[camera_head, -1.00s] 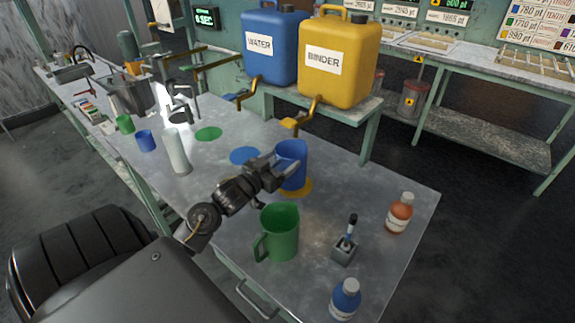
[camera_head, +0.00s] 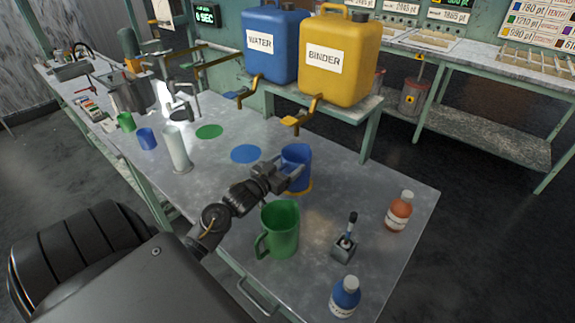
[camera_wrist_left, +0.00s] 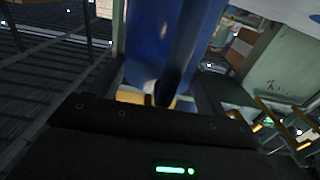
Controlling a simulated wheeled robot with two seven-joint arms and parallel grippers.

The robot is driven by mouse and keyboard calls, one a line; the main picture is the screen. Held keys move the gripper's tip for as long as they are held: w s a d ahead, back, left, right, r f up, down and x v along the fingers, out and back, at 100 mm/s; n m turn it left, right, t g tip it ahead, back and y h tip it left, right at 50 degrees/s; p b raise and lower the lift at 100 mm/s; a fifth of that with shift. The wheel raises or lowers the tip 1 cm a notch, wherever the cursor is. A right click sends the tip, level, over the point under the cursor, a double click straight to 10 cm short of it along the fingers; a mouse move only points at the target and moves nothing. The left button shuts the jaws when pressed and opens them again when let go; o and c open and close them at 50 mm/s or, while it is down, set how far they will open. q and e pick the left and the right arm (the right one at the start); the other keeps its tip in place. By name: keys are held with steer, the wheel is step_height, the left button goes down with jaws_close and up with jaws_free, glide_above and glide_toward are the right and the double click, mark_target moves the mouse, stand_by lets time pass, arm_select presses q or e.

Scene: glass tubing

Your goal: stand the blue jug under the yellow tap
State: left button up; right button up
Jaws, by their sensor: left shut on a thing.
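The blue jug (camera_head: 299,157) is upright over the yellow disc (camera_head: 303,192) on the table; I cannot tell whether its base touches the disc. The yellow tap (camera_head: 303,118), under the yellow binder canister (camera_head: 338,75), is above and behind the jug in the picture. My left gripper (camera_head: 290,176) is shut on the blue jug from the left front. In the left wrist view the jug's blue wall (camera_wrist_left: 148,45) and its darker handle fill the space between the fingers. The right gripper is not in view.
A green jug (camera_head: 281,232) stands close in front of my left gripper. A pipette in a holder (camera_head: 344,246), an orange bottle (camera_head: 399,211) and a blue bottle (camera_head: 345,297) stand at right. A white cylinder (camera_head: 176,150) stands at left. The blue disc (camera_head: 246,154) is bare.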

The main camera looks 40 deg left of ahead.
arm_select(q)
steer(key=o, duration=1.3)
steer(key=shift+c, duration=0.2)
steer(key=shift+o, duration=0.4)
steer(key=shift+r, duration=0.1)
steer(key=shift+s, duration=0.3)
steer(key=s+b, duration=0.1)
steer(key=s, duration=1)
steer(key=shift+s+d, duration=0.15)
steer(key=shift+s, duration=0.05)
